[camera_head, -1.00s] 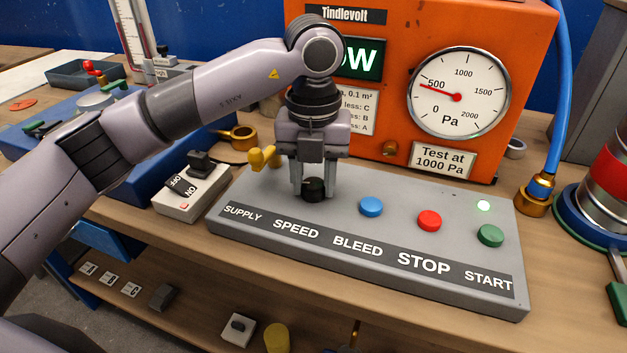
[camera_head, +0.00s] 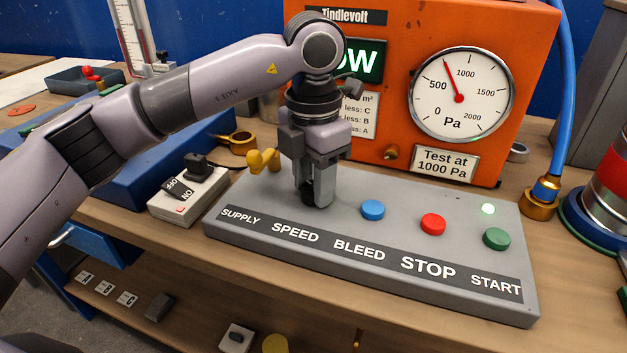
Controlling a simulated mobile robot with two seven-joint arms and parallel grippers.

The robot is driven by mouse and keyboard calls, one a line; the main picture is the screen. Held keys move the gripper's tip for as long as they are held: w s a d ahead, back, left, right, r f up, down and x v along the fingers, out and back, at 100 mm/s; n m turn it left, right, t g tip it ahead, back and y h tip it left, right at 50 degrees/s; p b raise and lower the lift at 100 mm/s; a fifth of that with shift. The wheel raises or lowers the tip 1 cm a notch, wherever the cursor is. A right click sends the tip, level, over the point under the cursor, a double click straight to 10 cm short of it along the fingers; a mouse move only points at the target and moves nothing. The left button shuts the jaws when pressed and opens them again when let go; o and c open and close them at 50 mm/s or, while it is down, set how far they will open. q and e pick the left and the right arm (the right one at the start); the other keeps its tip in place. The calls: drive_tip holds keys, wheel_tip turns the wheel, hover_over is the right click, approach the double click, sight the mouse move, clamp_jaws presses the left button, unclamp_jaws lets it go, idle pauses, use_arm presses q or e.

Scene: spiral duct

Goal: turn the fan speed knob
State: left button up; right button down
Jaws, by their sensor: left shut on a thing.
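The fan speed knob (camera_head: 307,198) is black and sits on the grey control panel (camera_head: 370,258) above the SPEED label. Only part of it shows, behind my fingers. My left gripper (camera_head: 315,197) points down over it and is shut on it, with its jaws turned at an angle to the panel. The pressure gauge (camera_head: 462,94) on the orange box has its needle between 500 and 1000 Pa, at about 700. A sign (camera_head: 444,163) below it reads "Test at 1000 Pa". My right gripper is not in view.
A yellow supply valve handle (camera_head: 262,160) stands just left of my gripper. Blue (camera_head: 372,210), red (camera_head: 433,224) and green (camera_head: 496,238) buttons are to the right. A switch box (camera_head: 188,194) stands left of the panel.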

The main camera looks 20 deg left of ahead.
use_arm(q)
drive_tip(key=shift+r+m, duration=0.1)
drive_tip(key=shift+m, duration=0.3)
drive_tip(key=o, duration=1)
drive_tip(key=shift+o, duration=0.2)
drive_tip(key=shift+r, duration=3.55)
